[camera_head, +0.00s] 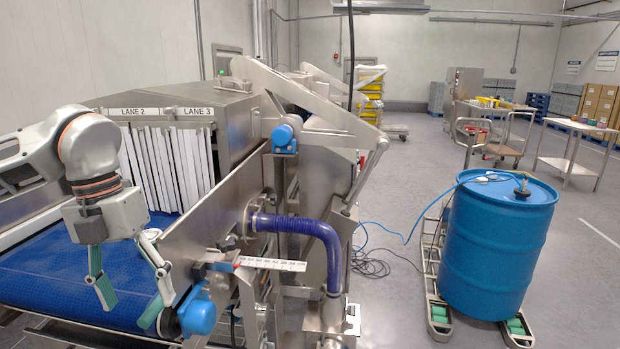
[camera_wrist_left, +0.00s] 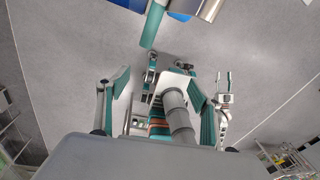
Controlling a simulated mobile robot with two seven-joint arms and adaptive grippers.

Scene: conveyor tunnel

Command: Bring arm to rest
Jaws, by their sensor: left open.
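My left arm comes in from the left in the head view. My left gripper (camera_head: 128,303) hangs with its two green-tipped fingers pointing down and spread apart, nothing between them. It appears in front of the blue conveyor belt (camera_head: 50,266) and beside the metal side wall of the tunnel machine. In the left wrist view the two open fingers (camera_wrist_left: 158,88) frame parts of my own body and grey floor. A small two-pronged part at the right there may be my right gripper (camera_wrist_left: 223,84); its opening is too small to judge.
White strip curtains (camera_head: 165,168) hang at the tunnel mouth under lane labels. A blue motor (camera_head: 198,314) and a purple hose (camera_head: 300,226) sit close right of the gripper. A blue drum (camera_head: 497,245) stands further right, with open floor beyond.

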